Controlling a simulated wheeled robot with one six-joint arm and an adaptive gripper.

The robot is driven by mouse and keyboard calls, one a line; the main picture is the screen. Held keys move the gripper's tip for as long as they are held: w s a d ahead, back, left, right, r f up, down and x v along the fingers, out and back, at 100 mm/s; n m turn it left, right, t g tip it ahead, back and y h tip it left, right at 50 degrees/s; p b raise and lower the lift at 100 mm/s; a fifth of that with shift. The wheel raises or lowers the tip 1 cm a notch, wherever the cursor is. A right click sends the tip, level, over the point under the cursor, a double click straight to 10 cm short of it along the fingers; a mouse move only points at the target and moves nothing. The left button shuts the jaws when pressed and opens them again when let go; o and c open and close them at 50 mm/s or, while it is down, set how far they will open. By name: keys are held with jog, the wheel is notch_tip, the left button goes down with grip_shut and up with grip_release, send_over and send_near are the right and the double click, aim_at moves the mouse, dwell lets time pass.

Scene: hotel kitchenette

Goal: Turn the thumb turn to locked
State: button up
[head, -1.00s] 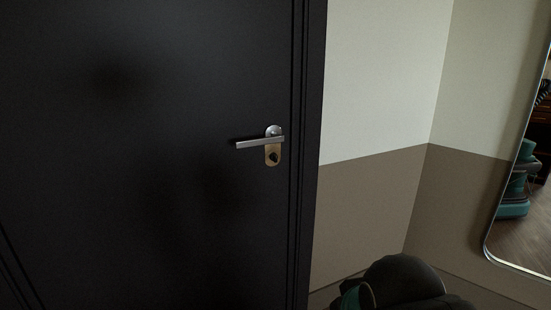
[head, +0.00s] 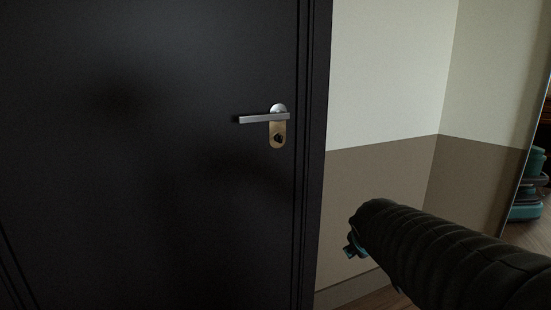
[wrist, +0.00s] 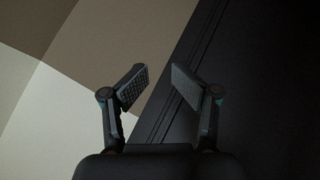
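The thumb turn (head: 278,138) is a small dark knob on a brass plate (head: 276,128), just below a silver lever handle (head: 262,118) on the black door (head: 150,150). The turn's exact angle is too small to tell. In the wrist view my gripper (wrist: 158,82) is open and empty, with its two fingers apart. It points toward the door's edge and the wall, and the thumb turn is not in that view. In the head view my arm reaches in from the lower right, to the right of and below the lock, well apart from it.
The door frame (head: 313,150) runs down right of the lock. A cream and brown wall (head: 380,165) stands behind my arm, with a corner at the right. A mirror (head: 527,190) stands at the right edge. The space before the door is clear.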

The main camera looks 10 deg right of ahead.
jog(key=w+r+n+t+b, duration=0.1)
jog(key=w+r+n+t, duration=0.3)
jog(key=w, duration=0.4)
jog(key=n+t+y, duration=0.4)
jog(key=n+y, duration=0.5)
jog(key=n, duration=0.5)
send_near(281, 140)
jog(key=b+x, duration=0.1)
jog(key=x, duration=0.8)
jog(key=shift+w, duration=0.1)
grip_shut()
